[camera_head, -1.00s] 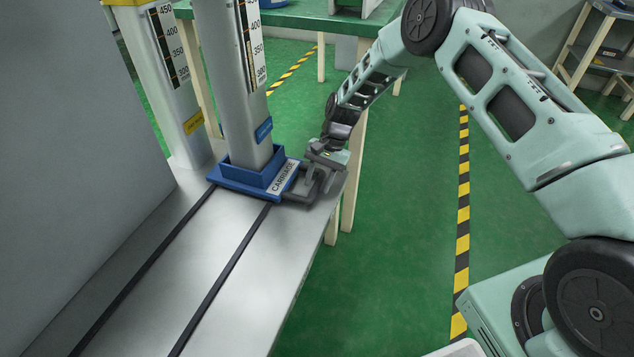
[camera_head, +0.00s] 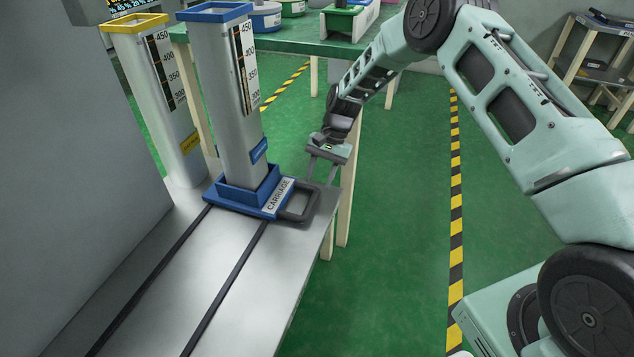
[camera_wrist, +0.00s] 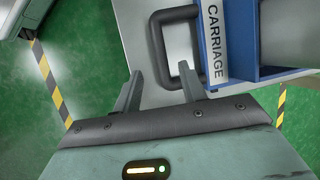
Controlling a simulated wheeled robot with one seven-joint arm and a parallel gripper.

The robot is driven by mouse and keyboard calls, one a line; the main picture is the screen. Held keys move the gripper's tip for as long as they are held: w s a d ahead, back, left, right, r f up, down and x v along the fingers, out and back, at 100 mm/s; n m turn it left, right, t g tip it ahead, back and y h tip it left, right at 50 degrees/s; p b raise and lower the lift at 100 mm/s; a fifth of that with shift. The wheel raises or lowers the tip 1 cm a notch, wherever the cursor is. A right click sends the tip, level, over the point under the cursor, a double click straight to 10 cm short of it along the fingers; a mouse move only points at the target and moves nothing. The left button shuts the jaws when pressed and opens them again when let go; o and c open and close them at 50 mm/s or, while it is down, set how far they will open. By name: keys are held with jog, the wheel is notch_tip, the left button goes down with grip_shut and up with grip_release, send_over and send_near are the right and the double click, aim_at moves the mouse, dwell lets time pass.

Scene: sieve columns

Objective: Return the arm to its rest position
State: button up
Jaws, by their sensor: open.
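My gripper (camera_head: 322,171) is open and empty just behind the dark handle (camera_head: 300,203) of the blue carriage (camera_head: 232,200) in the head view. In the wrist view my gripper's two fingers (camera_wrist: 162,92) are spread apart, and the handle (camera_wrist: 157,50) shows beyond and between them. I cannot tell whether the right finger touches the handle. The carriage, with its white label (camera_wrist: 214,40), stands on the rails and carries a grey column (camera_head: 226,90) with a blue rim. My arm (camera_head: 375,70) reaches in from the right, bent at the elbow.
A second grey column (camera_head: 155,95) with a yellow rim stands behind left. The metal bench (camera_head: 245,270) has two dark rails. A green table (camera_head: 290,40) with containers is at the back. A shelf (camera_head: 595,70) stands far right.

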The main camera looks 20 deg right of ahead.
dwell(0.4)
jog(key=s+a+r+n+h, duration=0.1)
jog(key=s+a+r+n, duration=0.3)
jog(key=s+a+r, duration=0.35)
jog(key=s+a+r+n+h, duration=0.1)
jog(key=s+a+r+n, duration=0.25)
jog(key=s+r, duration=0.6)
jog(key=s+d+r+n+t+h, duration=0.1)
jog(key=s+d+r+n, duration=0.2)
jog(key=s, duration=0.8)
jog(key=s+r+n+t+h, duration=0.1)
jog(key=s+r+n, duration=0.25)
jog(key=s, duration=0.75)
notch_tip(320, 180, up, 31)
jog(key=p, duration=3.1)
jog(key=shift+n, duration=0.3)
jog(key=shift+w+r, duration=0.1)
